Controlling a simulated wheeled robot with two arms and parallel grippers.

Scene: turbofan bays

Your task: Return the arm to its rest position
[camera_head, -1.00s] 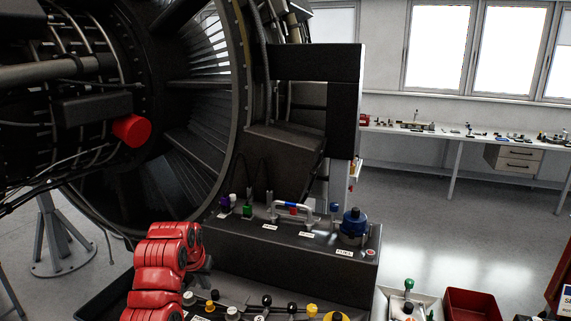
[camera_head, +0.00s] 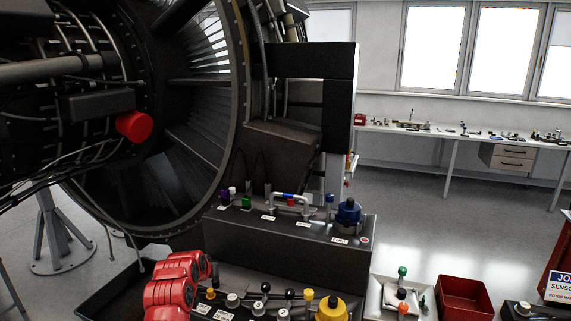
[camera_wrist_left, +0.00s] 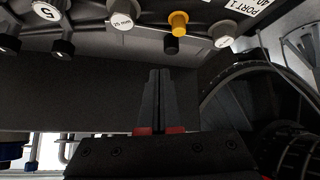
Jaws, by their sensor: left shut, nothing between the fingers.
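My left arm (camera_head: 175,285) is red and comes in at the lower left of the head view, low beside the front of the dark bench. Its gripper is mostly hidden behind the arm there. In the left wrist view my left gripper (camera_wrist_left: 158,75) shows two dark fingers pressed together with nothing between them. They are apart from the row of knobs at the top of that view. My right gripper is not in view.
A dark tool block (camera_head: 285,250) carries a blue-capped part (camera_head: 347,212) and a handle. Knobs, including a yellow one (camera_head: 331,309), line the lower panel. A white tray (camera_head: 375,300) and red bin (camera_head: 464,298) stand at right. The turbofan (camera_head: 180,110) fills the left.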

